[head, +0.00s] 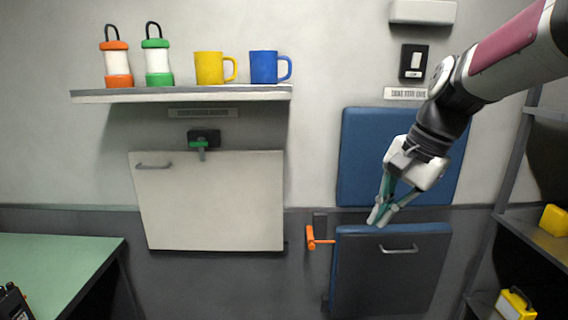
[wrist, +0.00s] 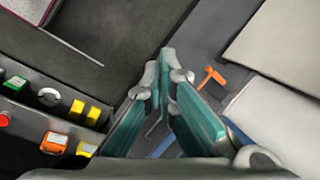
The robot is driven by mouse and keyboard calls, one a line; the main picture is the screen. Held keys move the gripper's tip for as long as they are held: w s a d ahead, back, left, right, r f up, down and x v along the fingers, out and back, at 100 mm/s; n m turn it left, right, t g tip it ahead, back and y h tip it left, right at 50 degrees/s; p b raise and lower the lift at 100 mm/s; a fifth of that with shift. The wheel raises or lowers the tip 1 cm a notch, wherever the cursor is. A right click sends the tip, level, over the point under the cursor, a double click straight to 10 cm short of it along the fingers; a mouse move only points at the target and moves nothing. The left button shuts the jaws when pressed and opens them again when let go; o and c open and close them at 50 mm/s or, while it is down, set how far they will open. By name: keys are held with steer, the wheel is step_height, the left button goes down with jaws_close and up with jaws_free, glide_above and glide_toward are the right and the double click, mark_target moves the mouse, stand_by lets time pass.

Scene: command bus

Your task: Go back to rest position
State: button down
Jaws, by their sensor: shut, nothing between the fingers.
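My gripper (head: 378,217) hangs from my arm at the right of the head view, with its fingers pointing down. It is in front of the blue wall panel (head: 362,150) and over the top edge of a lower blue-edged dark panel (head: 385,270) with a metal handle. The fingertips meet and hold nothing. In the wrist view the teal fingers (wrist: 164,62) also come together at the tips.
An orange latch (head: 311,238) sits left of the lower panel; it also shows in the wrist view (wrist: 210,76). A shelf (head: 180,95) holds lanterns and mugs. A white hatch (head: 210,205) hangs below it. A green table (head: 60,265) stands left; a rack (head: 530,235) stands right.

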steer(key=s+r+n+t+h+p, duration=0.1)
steer(key=s+n, duration=0.4)
steer(key=s, duration=0.7)
steer(key=s+d+n+t+h+p, duration=0.1)
steer(key=s+n+h+p, duration=0.1)
steer(key=s, duration=1.1)
steer(key=n+p, duration=0.1)
steer(key=n, duration=0.1)
steer(key=shift+s+d+r+n+p, duration=0.2)
steer(key=shift+d+r+n+p, duration=0.1)
steer(key=shift+r+n+p, duration=0.1)
